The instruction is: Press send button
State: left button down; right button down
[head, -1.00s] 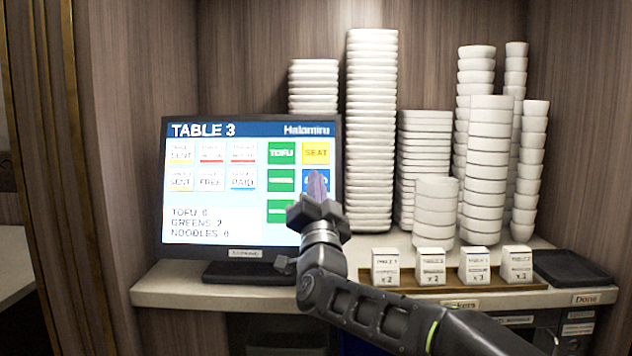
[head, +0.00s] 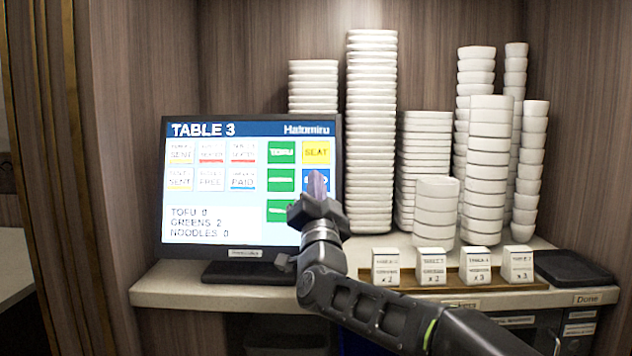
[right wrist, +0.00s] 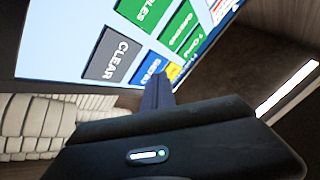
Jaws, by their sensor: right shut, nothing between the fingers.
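The order screen (head: 240,238) stands at the left of the counter, headed TABLE 3, with TOFU 0, GREENS 2 and NOODLES 0 listed. Its blue send button (head: 309,177) is partly covered by my right gripper (head: 318,180). In the right wrist view the blue send button (right wrist: 148,71) shows just past the tips of my right gripper (right wrist: 160,78), between a grey CLEAR button (right wrist: 112,56) and a yellow button (right wrist: 174,75). The right gripper is shut and empty. I cannot tell whether its tips touch the screen. My left gripper is not in view.
Tall stacks of white dishes (head: 371,130) and bowls (head: 489,170) stand right of the screen. Several small white labelled boxes (head: 433,266) stand on a brown tray (head: 530,287) at the counter's front. A dark flat pad (head: 573,268) lies at the right.

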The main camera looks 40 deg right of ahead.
jog(key=shift+w+d+f, duration=0.15)
jog(key=shift+w+d, duration=0.05)
jog(key=shift+w, duration=0.1)
jog(key=shift+s, duration=0.1)
dwell(0.5)
jog(key=shift+s+a+r+b, duration=0.25)
jog(key=shift+s+a+b, duration=0.25)
jog(key=shift+s+b, duration=0.1)
jog(key=s+a, duration=0.1)
jog(key=s+a+r, duration=0.1)
jog(key=s+a+b, duration=0.1)
jog(key=shift+s+r, duration=0.25)
jog(key=shift+s, duration=0.1)
dwell(1.0)
